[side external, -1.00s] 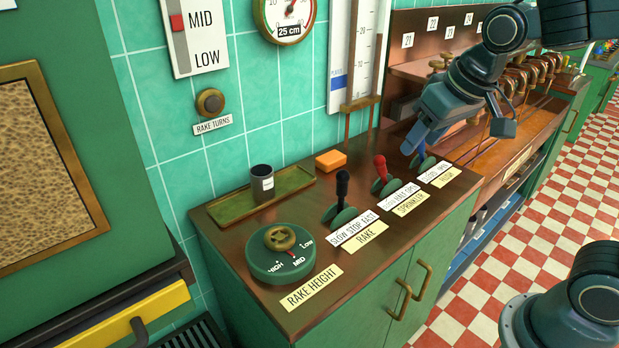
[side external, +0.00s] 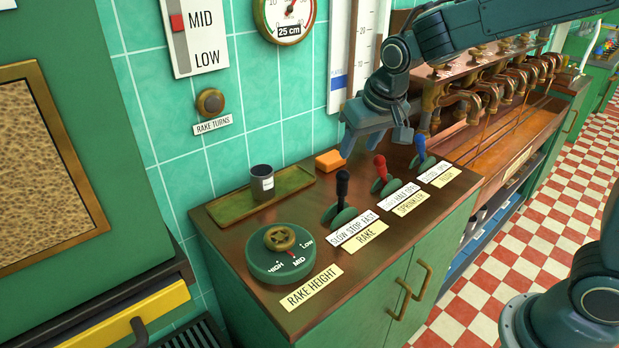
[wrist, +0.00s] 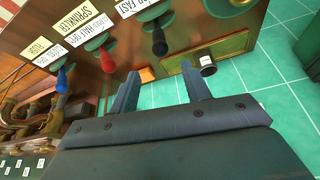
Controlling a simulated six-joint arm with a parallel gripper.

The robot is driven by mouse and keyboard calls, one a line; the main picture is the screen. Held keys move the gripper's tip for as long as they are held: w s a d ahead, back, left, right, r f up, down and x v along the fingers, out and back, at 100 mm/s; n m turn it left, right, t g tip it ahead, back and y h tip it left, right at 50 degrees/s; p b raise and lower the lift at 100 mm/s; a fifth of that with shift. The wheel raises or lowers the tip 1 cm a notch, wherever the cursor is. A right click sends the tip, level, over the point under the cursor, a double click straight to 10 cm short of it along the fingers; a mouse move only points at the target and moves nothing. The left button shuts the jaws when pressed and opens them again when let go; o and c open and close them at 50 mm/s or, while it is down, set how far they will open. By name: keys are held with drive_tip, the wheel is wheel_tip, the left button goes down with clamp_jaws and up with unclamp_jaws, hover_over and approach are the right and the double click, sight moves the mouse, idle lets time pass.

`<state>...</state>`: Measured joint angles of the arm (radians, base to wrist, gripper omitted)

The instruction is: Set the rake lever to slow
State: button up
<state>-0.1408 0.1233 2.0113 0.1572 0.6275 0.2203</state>
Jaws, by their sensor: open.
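The rake lever (side external: 342,186) has a black handle on a green base, behind a label reading SLOW STOP FAST and RAKE (side external: 367,234). It stands roughly upright, and I cannot tell its exact setting. In the wrist view the black lever (wrist: 159,42) is beyond the fingertips. My gripper (side external: 374,150) is above the back of the counter, behind and above the levers, apart from the rake lever. In the wrist view my gripper (wrist: 158,88) shows its two fingers spread wide with nothing between them.
The red sprinkler lever (side external: 380,168) and a blue-handled lever (side external: 421,147) stand to the right. An orange block (side external: 331,160) lies behind the rake lever. A dark cup (side external: 262,184) stands on a brass tray (side external: 233,207). The rake height dial (side external: 281,255) is at the front left.

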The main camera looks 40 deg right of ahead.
sight(342, 182)
drive_tip(key=shift+x, duration=6.8)
drive_tip(key=shift+s, duration=0.1)
clamp_jaws()
